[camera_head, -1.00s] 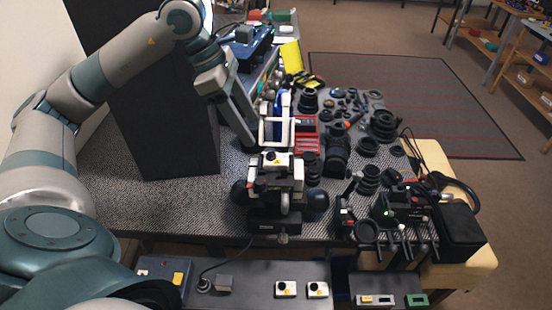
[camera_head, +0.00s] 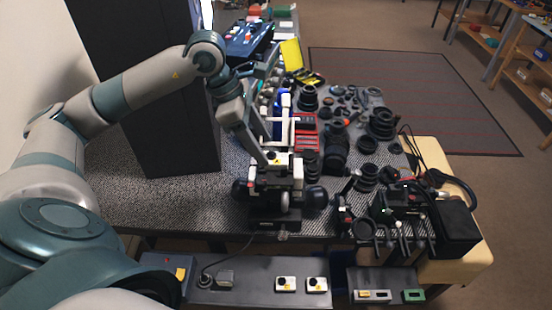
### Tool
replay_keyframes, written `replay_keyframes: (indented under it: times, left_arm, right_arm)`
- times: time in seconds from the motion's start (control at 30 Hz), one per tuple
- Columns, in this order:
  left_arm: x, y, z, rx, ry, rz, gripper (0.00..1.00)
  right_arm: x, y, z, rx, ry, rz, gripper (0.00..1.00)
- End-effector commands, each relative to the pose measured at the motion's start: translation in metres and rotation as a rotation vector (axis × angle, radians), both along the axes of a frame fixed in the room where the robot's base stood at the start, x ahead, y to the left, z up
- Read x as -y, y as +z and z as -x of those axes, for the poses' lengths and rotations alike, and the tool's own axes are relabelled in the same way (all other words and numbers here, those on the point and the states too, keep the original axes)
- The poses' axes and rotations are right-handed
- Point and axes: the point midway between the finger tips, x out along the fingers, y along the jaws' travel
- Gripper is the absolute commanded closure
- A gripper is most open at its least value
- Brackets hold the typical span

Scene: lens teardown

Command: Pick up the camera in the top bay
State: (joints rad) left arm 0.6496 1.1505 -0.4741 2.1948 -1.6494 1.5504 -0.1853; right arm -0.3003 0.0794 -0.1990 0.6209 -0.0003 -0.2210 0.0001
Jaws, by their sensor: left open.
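A small white camera with a dark top and a yellow patch (camera_head: 272,157) sits on top of a white and black apparatus (camera_head: 277,183) near the table's front edge. My left gripper (camera_head: 266,150) is open, fingers pointing down to the right, with its fingertips close over this camera. The fingers partly cover it, and I cannot tell whether they touch it. Two similar white cameras lie on the lower front shelf, one on the left (camera_head: 285,284) and one on the right (camera_head: 317,284). My right gripper does not show.
A tall black panel (camera_head: 150,110) stands at the left. A red case (camera_head: 305,130) and many dark lenses (camera_head: 337,150) crowd the right of the table. A black box (camera_head: 456,227) with cables is at the right front. Bare mat (camera_head: 150,200) lies front left.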

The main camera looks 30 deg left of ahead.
Motion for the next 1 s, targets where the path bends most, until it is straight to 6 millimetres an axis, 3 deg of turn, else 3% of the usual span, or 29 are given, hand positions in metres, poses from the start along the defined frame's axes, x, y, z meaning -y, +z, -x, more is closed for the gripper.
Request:
replay_keyframes:
  times: [0.13, 0.37, 0.83, 0.87, 1.0]
  left_arm:
    - [0.008, -0.012, -0.003, -0.005, -0.001, 0.002, 0.45]
    - [0.014, -0.034, -0.008, -0.002, 0.0, 0.001, 0.45]
    - [0.014, -0.036, -0.009, 0.0, 0.0, 0.0, 0.45]
    - [0.014, -0.036, -0.009, 0.0, 0.0, 0.0, 0.48]
    - [0.014, -0.036, -0.009, 0.0, 0.0, 0.0, 0.81]
  right_arm:
    - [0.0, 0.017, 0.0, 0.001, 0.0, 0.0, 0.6]
    - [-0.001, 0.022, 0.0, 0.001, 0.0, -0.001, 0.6]
    - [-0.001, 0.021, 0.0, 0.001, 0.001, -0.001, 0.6]
    - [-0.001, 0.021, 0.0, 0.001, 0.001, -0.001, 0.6]
    - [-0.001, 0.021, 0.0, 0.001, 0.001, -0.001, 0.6]
